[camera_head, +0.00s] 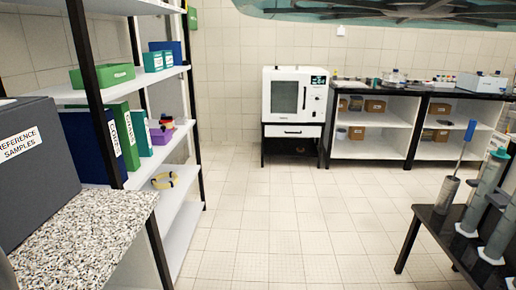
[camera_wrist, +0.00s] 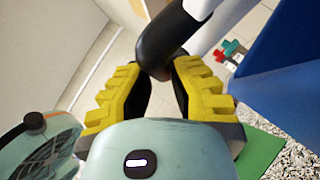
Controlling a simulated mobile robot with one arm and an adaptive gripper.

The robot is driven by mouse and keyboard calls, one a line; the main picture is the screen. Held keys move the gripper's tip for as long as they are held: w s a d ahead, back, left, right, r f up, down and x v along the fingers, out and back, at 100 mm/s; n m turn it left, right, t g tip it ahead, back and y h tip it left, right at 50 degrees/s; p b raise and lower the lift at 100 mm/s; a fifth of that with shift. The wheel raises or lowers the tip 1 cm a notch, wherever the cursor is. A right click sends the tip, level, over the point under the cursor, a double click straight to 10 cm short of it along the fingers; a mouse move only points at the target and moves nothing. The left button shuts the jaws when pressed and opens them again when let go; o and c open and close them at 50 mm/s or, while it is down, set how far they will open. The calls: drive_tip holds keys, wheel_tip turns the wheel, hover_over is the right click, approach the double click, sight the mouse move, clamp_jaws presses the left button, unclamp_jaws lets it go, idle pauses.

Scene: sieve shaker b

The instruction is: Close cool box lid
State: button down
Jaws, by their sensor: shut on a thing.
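My gripper (camera_wrist: 160,82) shows in the wrist view, with yellow ridged pads on both fingers. The fingers are shut on a thick black rounded bar (camera_wrist: 163,42), which looks like a handle joined to a white part (camera_wrist: 213,28). A large blue surface (camera_wrist: 283,85) fills the right side, close beside the gripper; it may be the cool box, but I cannot tell which part. The lid's position cannot be made out. In the head view neither my gripper nor a clear cool box is seen.
Speckled counter (camera_head: 80,240) with a dark "Reference samples" box (camera_head: 35,160) at left, next to a shelf rack (camera_head: 180,225). A white oven (camera_head: 295,97) stands at the back. A dark table (camera_head: 432,222) holds cylinders at right. The middle floor is clear.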

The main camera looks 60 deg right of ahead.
drive_tip(key=shift+d+f+b, duration=0.1)
drive_tip(key=shift+f+b, duration=0.9)
drive_tip(key=shift+f, duration=0.25)
drive_tip(key=c, duration=1.1)
unclamp_jaws()
drive_tip(key=shift+w+r, duration=0.1)
drive_tip(key=shift+r, duration=0.05)
drive_tip(key=shift+s+v, duration=0.2)
drive_tip(key=shift+v, duration=5.8)
drive_tip(key=shift+o, duration=0.4)
drive_tip(key=shift+r, duration=0.1)
